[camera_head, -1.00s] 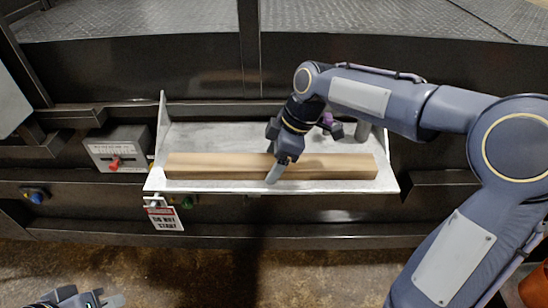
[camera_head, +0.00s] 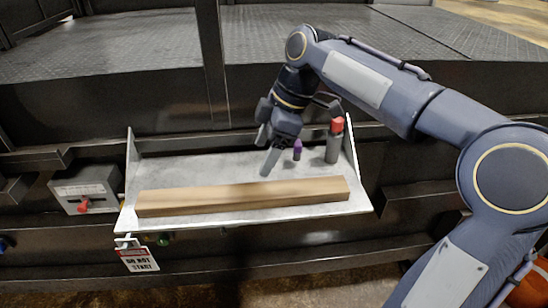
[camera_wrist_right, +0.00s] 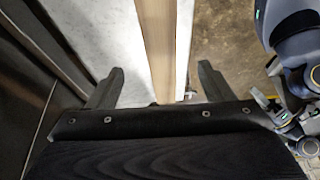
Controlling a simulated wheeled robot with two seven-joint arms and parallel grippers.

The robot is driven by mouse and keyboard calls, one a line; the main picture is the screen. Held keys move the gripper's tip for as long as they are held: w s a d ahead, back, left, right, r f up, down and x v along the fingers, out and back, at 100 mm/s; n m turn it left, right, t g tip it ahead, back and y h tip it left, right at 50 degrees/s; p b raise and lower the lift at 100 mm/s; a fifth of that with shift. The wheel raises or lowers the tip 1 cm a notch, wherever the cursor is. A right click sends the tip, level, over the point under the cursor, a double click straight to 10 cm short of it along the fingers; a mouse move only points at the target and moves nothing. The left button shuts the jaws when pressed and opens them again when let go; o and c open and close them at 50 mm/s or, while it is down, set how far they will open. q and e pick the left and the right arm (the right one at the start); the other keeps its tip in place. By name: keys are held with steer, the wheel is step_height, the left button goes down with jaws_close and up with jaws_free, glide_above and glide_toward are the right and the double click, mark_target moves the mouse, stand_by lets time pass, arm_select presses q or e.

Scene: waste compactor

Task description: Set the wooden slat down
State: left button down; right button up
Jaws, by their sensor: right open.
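The wooden slat (camera_head: 240,197) is a long pale beam lying along the front of a light metal shelf (camera_head: 190,167). My right gripper (camera_head: 268,150) is open and empty, above the shelf and behind the slat in the head view. In the right wrist view the slat (camera_wrist_right: 155,40) runs away between the two spread fingers (camera_wrist_right: 157,86), without visible contact. My left gripper is out of the head view; part of my other arm shows at the right of the wrist view, its jaws too unclear to read.
A grey cylinder with a red top (camera_head: 334,145) and a small purple-topped item (camera_head: 297,150) stand at the shelf's right rear. Raised side plates bound the shelf. A warning tag (camera_head: 138,260) hangs at its front left, near a red-handled switch box (camera_head: 85,190).

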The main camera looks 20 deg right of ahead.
steer(key=s+d+f+m+t, duration=0.1)
steer(key=s+f+m+t, duration=0.1)
steer(key=s+f+m, duration=0.5)
steer(key=s+d+f+m+t, duration=0.1)
steer(key=s+f+m, duration=0.5)
steer(key=s, duration=0.8)
steer(key=m+t, duration=0.1)
steer(key=m, duration=0.2)
steer(key=shift+d+f+m, duration=0.3)
steer(key=shift+f, duration=0.1)
